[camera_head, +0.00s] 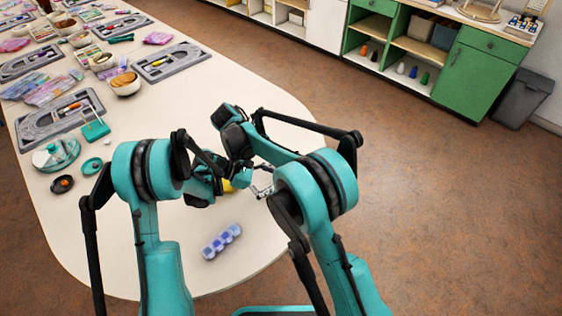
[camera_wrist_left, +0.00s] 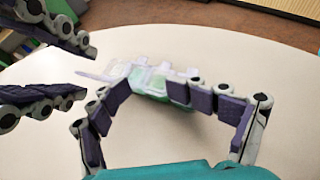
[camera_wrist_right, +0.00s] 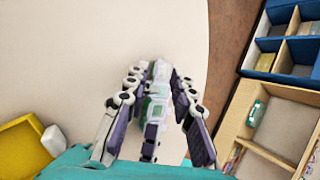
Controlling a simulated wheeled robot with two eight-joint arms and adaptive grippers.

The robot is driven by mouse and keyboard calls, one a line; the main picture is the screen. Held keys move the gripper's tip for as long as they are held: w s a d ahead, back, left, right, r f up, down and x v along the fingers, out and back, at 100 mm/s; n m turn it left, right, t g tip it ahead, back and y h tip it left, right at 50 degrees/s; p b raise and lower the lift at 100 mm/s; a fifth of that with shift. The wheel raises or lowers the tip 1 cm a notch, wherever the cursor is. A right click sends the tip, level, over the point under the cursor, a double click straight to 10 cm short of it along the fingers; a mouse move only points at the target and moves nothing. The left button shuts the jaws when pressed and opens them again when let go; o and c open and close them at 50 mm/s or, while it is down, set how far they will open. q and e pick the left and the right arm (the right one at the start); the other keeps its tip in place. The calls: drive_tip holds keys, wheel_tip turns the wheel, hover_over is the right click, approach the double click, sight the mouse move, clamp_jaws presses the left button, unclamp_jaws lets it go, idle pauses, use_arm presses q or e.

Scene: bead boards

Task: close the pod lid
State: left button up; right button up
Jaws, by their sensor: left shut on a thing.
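A pod with clear and pale green parts (camera_wrist_left: 152,82) is held just above or on the table in the left wrist view. My left gripper (camera_wrist_left: 147,76) is shut on it, one finger at each side. My right gripper (camera_wrist_right: 159,76) has its fingers apart, with the pod (camera_wrist_right: 158,88) between them in the right wrist view. In the head view my arms mostly hide the pod. Whether the lid stands open is unclear.
A row of blue-purple boxes (camera_head: 222,241) lies on the table near its front edge. A yellow object (camera_head: 228,186) is near the grippers. Grey boards (camera_head: 170,62), bowls and bags fill the table's far left. The table (camera_head: 280,105) is clear at the right end.

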use_arm(q)
drive_tip(key=shift+a+f, duration=0.1)
drive_tip(key=shift+f, duration=0.15)
use_arm(e)
drive_tip(key=shift+x, duration=1.6)
clamp_jaws()
use_arm(q)
drive_tip(key=shift+w, duration=0.1)
drive_tip(key=shift+c, duration=0.2)
use_arm(e)
drive_tip(key=y, duration=0.1)
drive_tip(key=t+y, duration=0.1)
drive_tip(key=d+y, duration=0.1)
drive_tip(key=shift+s+d+r+m+t, duration=0.1)
drive_tip(key=shift+s+r+m+t, duration=0.15)
drive_tip(key=shift+m+t, duration=0.05)
use_arm(q)
drive_tip(key=shift+c, duration=0.3)
use_arm(e)
drive_tip(key=shift+s+d+m+t+y, duration=0.2)
drive_tip(key=shift+t+y, duration=0.3)
drive_tip(key=shift+y, duration=0.35)
drive_tip(key=shift+s+d+m+t+y, duration=0.1)
drive_tip(key=shift+d+m+t+y, duration=0.15)
drive_tip(key=shift+t+y, duration=0.45)
drive_tip(key=shift+y, duration=0.25)
use_arm(q)
drive_tip(key=shift+c, duration=0.2)
